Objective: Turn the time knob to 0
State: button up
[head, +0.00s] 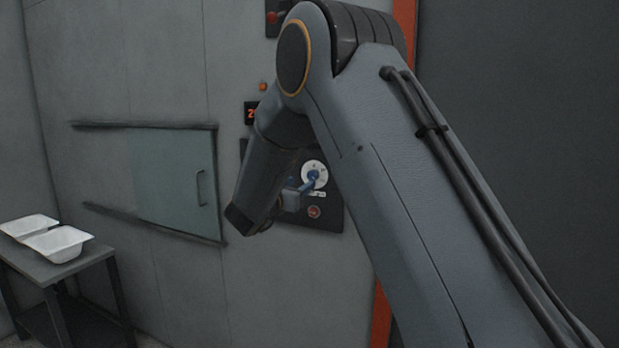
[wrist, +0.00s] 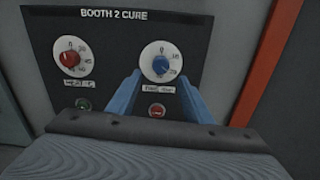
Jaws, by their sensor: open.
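The time knob is the blue knob (wrist: 161,66) on a white dial, at the right of the black "BOOTH 2 CURE" panel (wrist: 115,40) in the wrist view. A "0" stands at the top of its dial, with other numbers towards the right and below; its exact setting is too small to tell. My gripper (wrist: 158,80) is open, its two blue fingers reaching towards the panel on either side of the knob's lower part. I cannot tell whether they touch it. In the head view the white dial (head: 316,166) shows beside my gripper, partly covered by it.
A red heat knob (wrist: 69,58) is left of the time knob. A green button (wrist: 83,105) and a red button (wrist: 157,110) sit below the dials. In the head view, a sliding glass door (head: 175,180) and a table (head: 60,273) with white trays (head: 58,243) are at left.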

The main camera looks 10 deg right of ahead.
aim_at(311, 177)
jog(key=p+x, duration=0.3)
jog(key=x, duration=0.4)
jog(key=shift+w+d, duration=0.2)
jog(key=shift+c, duration=0.3)
jog(key=c, duration=1)
